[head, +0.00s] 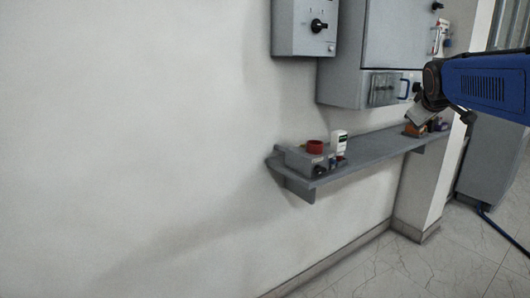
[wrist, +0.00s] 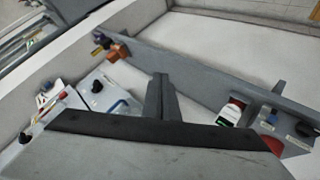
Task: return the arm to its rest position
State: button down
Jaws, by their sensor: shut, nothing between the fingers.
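My arm (head: 485,82), with a blue link, reaches in from the right edge of the head view. My gripper (head: 421,114) is at its end, small and dark there, in front of the wall cabinet and above the right part of the shelf. In the wrist view my gripper (wrist: 163,92) shows two grey fingers close together in the middle, shut and holding nothing. They stand out against the grey shelf and the pale wall. The head view does not show the fingertips clearly.
The grey wall shelf (head: 370,151) carries a grey box with a red cap (head: 314,147), a white bottle (head: 338,143) and an orange-brown item (head: 414,130). A control box (head: 304,28) and a larger cabinet (head: 345,60) hang above. The left wall is bare.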

jog(key=s+a+f+m+g+y, duration=0.1)
jog(key=s+a+f, duration=0.5)
jog(key=s+f, duration=0.3)
jog(key=s+a+f+m+g+y, duration=0.1)
jog(key=s+a+f+m+g, duration=0.1)
jog(key=s+a+f, duration=0.4)
jog(key=s+a+f+m+g+y, duration=0.1)
jog(key=s+a+f, duration=0.4)
jog(key=s+f, duration=0.9)
jog(key=s+g+y, duration=0.1)
jog(key=s, duration=0.7)
jog(key=shift+a+f, duration=0.25)
jog(key=shift+a, duration=0.15)
jog(key=shift+w, duration=0.1)
